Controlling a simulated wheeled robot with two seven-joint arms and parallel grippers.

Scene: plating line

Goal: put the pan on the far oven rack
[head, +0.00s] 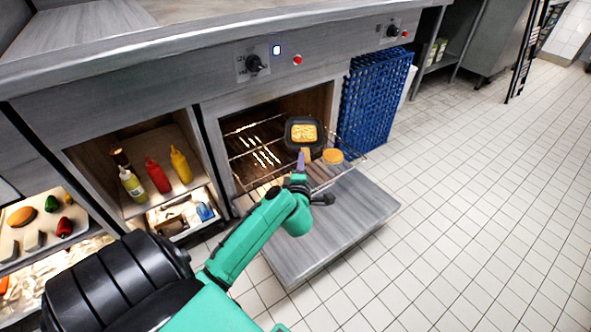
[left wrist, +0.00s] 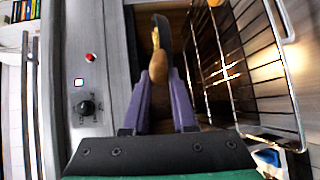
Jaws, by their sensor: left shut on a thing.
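The pan (head: 304,121) is small, dark and squarish, with yellow food in it, at the oven mouth in the head view. My left gripper (head: 302,158) is shut on its tan handle; the handle (left wrist: 157,68) shows between the purple fingers in the left wrist view, with the pan's dark edge (left wrist: 163,34) beyond. The wire oven rack (head: 318,186) sticks out of the open oven, and it also shows in the left wrist view (left wrist: 294,84). I cannot tell whether the pan touches the rack. My right gripper is out of view.
A round orange-yellow item (head: 333,156) sits by the rack's right side. The open oven door (head: 335,225) lies below. Tiled floor at right is clear.

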